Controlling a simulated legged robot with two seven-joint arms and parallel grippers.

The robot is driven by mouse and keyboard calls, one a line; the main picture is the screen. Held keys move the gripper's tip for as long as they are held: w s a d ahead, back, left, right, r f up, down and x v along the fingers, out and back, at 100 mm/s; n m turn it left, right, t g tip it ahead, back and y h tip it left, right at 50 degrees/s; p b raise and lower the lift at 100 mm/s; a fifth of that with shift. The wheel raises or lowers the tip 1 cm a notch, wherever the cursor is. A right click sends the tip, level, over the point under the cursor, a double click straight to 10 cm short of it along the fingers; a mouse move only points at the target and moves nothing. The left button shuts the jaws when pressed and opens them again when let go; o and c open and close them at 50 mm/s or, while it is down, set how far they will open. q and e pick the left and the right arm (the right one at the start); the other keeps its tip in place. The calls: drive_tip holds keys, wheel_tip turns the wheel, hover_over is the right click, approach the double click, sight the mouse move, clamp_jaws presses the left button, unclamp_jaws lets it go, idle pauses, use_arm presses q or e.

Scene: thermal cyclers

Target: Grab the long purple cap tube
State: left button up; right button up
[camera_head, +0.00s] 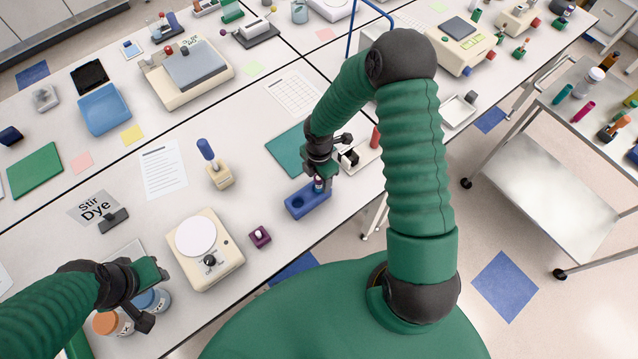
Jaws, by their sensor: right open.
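My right gripper (321,180) is open and points down over a blue block (308,202) near the table's front edge. A small tube (319,186) with a dark bluish-purple top shows between or just below its fingers, at the block's right end. The gripper partly hides this tube, so its length and exact cap colour are unclear. A long magenta-purple tube (583,112) lies on the cart at the right, apart from both grippers. My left gripper (151,294) hangs at the lower left over two jars; its finger gap is unclear.
A white-topped stirrer (197,237) and a small purple block (260,236) stand left of the blue block. A teal mat (288,150) lies behind my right gripper. The metal cart (558,150) stands apart at right.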

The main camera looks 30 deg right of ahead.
drive_tip(key=shift+f, duration=0.15)
drive_tip(key=shift+a, duration=0.1)
clamp_jaws()
idle(0.3)
